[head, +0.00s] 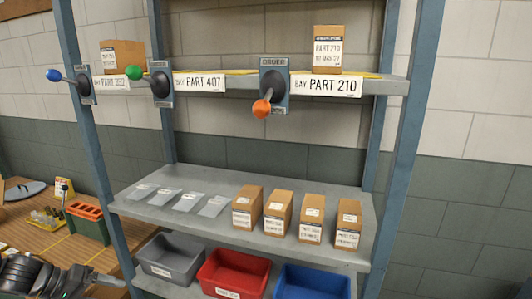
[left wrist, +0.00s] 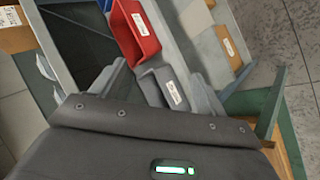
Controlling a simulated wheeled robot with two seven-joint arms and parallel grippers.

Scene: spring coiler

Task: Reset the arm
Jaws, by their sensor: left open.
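My left arm comes in at the bottom left of the head view, and my left gripper (head: 85,282) is low beside the wooden bench, left of the shelf rack. In the left wrist view my left gripper (left wrist: 160,80) is open, with its fingers apart and nothing seen held between them. A grey bin (left wrist: 172,86) shows beyond and between the fingers. My right gripper is in neither view.
The rack has a lower shelf (head: 160,211) with flat bags and several cartons (head: 278,213). Below stand grey (head: 170,258), red (head: 233,275) and blue (head: 310,283) bins. Blue (head: 54,75), green (head: 134,72) and orange (head: 261,108) levers line the upper shelf.

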